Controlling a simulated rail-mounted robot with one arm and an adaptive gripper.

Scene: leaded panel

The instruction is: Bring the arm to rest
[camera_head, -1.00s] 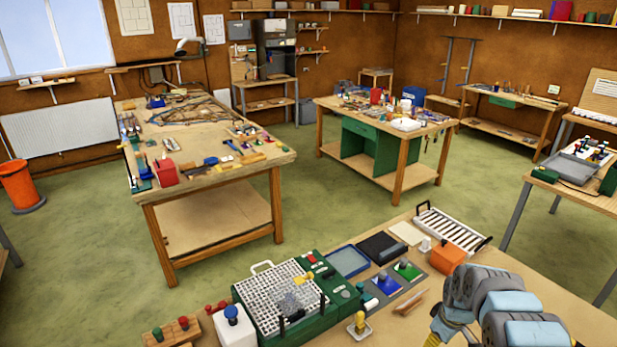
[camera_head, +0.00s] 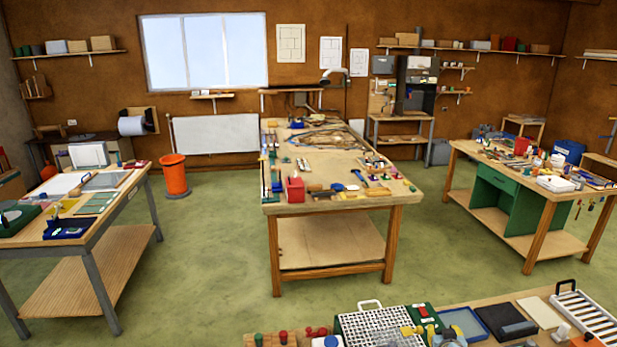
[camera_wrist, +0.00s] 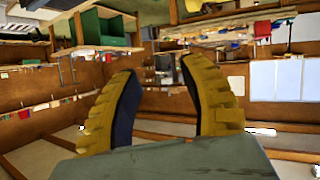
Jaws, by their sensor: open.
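My gripper (camera_wrist: 158,66) shows in the wrist view with its two ribbed yellow fingers spread apart and nothing between them. That view shows the room upside down, with benches along the top. In the head view, yellow parts of my gripper (camera_head: 424,331) show at the bottom edge, in front of the near bench. They overlap the right side of a white grid tray (camera_head: 368,328) in the picture; I cannot tell the height above it. Most of my arm is out of the frame.
The near bench also carries a blue-rimmed tray (camera_head: 464,323), a black block (camera_head: 506,321) and a white slatted rack (camera_head: 588,314). A cluttered wooden bench (camera_head: 335,208) stands mid-room, another bench (camera_head: 88,228) at left. Green floor (camera_head: 215,260) between them is clear.

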